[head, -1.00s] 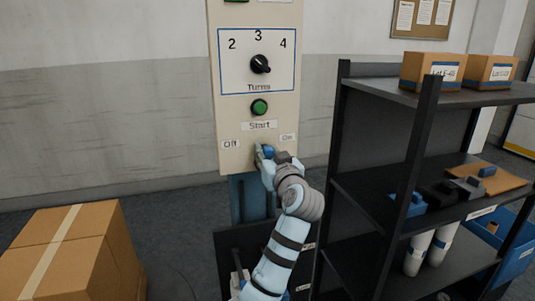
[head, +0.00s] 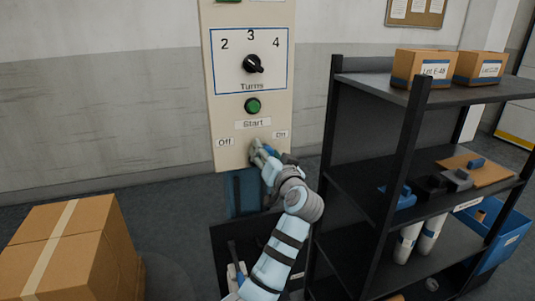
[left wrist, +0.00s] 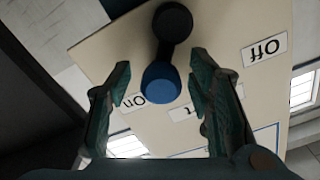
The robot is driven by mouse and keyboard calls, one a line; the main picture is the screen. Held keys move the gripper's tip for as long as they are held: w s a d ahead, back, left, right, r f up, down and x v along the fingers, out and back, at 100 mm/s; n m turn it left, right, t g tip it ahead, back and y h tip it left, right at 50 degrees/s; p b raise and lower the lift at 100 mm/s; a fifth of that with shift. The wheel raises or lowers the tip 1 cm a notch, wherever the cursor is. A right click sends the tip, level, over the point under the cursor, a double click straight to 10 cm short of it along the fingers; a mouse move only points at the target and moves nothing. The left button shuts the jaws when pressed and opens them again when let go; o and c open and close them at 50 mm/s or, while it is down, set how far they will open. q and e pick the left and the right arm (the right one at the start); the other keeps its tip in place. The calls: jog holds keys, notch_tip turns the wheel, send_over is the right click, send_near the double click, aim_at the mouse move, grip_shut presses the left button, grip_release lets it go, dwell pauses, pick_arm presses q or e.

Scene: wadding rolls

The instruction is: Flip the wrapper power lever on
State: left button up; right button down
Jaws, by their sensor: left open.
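The cream control panel (head: 230,120) carries "Off" and "On" labels low on its face. In the left wrist view the lever shows as a black base (left wrist: 173,22) with a blue knob (left wrist: 160,84). The knob lies between my left gripper's (left wrist: 160,75) two fingers, with gaps visible on both sides. The "On" label (left wrist: 133,100) and "Off" label (left wrist: 264,50) appear upside down there. In the head view my left gripper (head: 260,150) is at the panel's lower edge, between the labels, and mostly hides the lever. It is open. My right gripper is not in view.
Above are a green Start button (head: 252,105) and a black Turns dial (head: 253,64). A dark shelf rack (head: 408,150) with boxes and parts stands close on the right of my arm. Stacked cartons (head: 75,250) stand at lower left.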

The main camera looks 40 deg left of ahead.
pick_arm(q)
jog(key=v, duration=0.7)
jog(key=shift+d, duration=0.3)
jog(key=shift+a, duration=0.15)
